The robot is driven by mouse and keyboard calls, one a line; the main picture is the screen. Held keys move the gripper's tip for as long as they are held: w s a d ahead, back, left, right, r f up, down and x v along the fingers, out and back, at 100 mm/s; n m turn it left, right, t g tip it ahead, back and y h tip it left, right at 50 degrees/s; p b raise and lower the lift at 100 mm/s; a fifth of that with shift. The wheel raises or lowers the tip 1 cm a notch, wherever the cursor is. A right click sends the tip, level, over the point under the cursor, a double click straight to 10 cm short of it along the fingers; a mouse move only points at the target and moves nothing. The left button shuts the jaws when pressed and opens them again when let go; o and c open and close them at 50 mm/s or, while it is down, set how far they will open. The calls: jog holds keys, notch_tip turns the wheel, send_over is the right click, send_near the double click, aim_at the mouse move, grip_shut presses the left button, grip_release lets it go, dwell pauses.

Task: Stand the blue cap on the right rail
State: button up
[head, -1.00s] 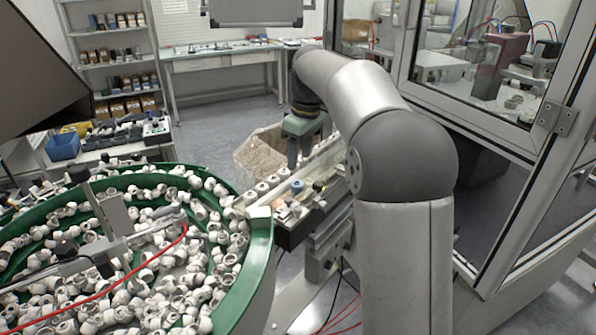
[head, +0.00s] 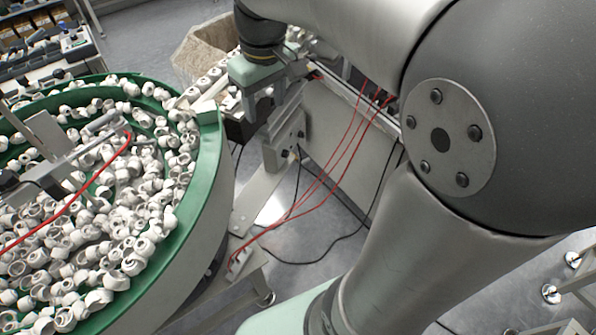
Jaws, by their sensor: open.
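My gripper (head: 256,108) hangs below its green body at the front end of the rails beside the green bowl. It is open, and I see nothing held in it, though its fingers show small and partly against dark parts. A row of white caps (head: 204,83) lies on the left rail, just left of the gripper. The blue cap does not show now; the gripper and wrist cover that area. The right rail is mostly hidden behind the gripper as well, so I cannot tell the gripper's distance from the cap.
A green-rimmed bowl feeder (head: 212,150) full of loose white caps stands close on the left. A crumpled bin (head: 197,50) stands behind the rails. Red cables (head: 325,175) hang across the frame on the right.

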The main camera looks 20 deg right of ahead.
jog(key=s+f+m, duration=0.3)
jog(key=s+f, duration=0.7)
jog(key=s, duration=0.5)
jog(key=shift+s+f+m, duration=0.2)
jog(key=shift+f+m, duration=0.1)
jog(key=shift+f, duration=0.05)
dwell(0.5)
